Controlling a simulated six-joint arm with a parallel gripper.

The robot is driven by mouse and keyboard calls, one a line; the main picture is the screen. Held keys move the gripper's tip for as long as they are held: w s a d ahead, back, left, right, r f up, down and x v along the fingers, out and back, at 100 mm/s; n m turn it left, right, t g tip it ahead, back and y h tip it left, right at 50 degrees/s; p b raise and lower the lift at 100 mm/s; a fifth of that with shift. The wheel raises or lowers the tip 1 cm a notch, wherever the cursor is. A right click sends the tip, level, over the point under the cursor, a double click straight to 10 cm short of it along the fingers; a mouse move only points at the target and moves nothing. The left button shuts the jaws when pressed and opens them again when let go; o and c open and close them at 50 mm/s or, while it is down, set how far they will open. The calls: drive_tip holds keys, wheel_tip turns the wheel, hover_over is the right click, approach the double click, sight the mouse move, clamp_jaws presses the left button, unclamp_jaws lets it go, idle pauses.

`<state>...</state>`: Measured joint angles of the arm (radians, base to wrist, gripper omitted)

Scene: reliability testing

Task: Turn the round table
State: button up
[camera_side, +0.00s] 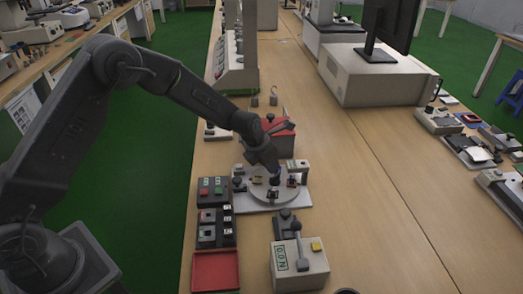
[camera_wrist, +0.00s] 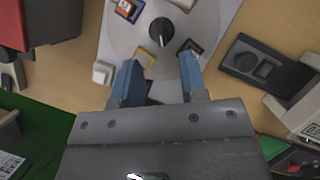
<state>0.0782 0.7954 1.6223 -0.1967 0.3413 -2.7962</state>
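The round table is a pale grey disc on a light square plate. In the side view its disc (camera_side: 250,191) lies below my gripper (camera_side: 274,180); in the wrist view the disc (camera_wrist: 120,42) fills the top middle. A black knob (camera_wrist: 161,31) stands at its centre. Small square pieces sit around the disc: one with an orange face (camera_wrist: 127,9), a yellow-framed one (camera_wrist: 144,57) and a dark one (camera_wrist: 190,47). In the wrist view my gripper (camera_wrist: 160,67) has two blue fingers spread apart, with nothing held between them. The fingertips point toward the knob, short of it in the picture.
Black button boxes (camera_side: 215,191) stand left of the round table, with a red tray (camera_side: 215,271) in front of them. A white box with a lever (camera_side: 299,266) is at the front. A red box (camera_side: 280,138) stands behind. The table to the right (camera_side: 365,215) is clear.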

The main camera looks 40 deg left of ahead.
sight(275, 175)
drive_tip(key=v, duration=0.6)
drive_tip(key=shift+s+r, duration=0.2)
drive_tip(key=shift+r, duration=0.2)
drive_tip(key=w+f+m, duration=0.1)
drive_tip(key=f+m, duration=0.3)
drive_tip(key=m, duration=0.8)
drive_tip(key=w+d+f+m, duration=0.1)
drive_tip(key=f+m, duration=0.3)
drive_tip(key=m, duration=0.8)
drive_tip(key=w+f+m, duration=0.3)
drive_tip(key=f+m, duration=0.2)
drive_tip(key=m, duration=0.7)
drive_tip(key=shift+w+d, duration=0.1)
drive_tip(key=shift+d, duration=0.05)
